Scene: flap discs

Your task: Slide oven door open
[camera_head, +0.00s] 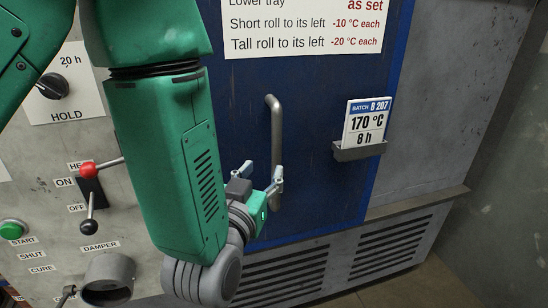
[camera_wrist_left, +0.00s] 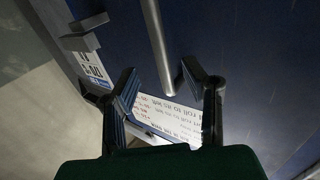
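The blue oven door (camera_head: 325,110) stands upright, with a vertical grey bar handle (camera_head: 276,130) on its face. My left gripper (camera_head: 263,174) is at the lower part of the handle, and its arm hides part of the door's left side. In the left wrist view, the two fingers of my left gripper (camera_wrist_left: 160,85) are spread apart. The handle (camera_wrist_left: 157,45) shows in the gap between them, with space on both sides. How deep it sits between the fingers is hard to tell. My right gripper is in neither view.
A small holder (camera_head: 359,150) with a batch card (camera_head: 366,122) sticks out right of the handle. A control panel with a red-knobbed lever (camera_head: 88,169) and a black knob (camera_head: 52,86) is at the left. Vent grilles (camera_head: 390,247) lie below the door.

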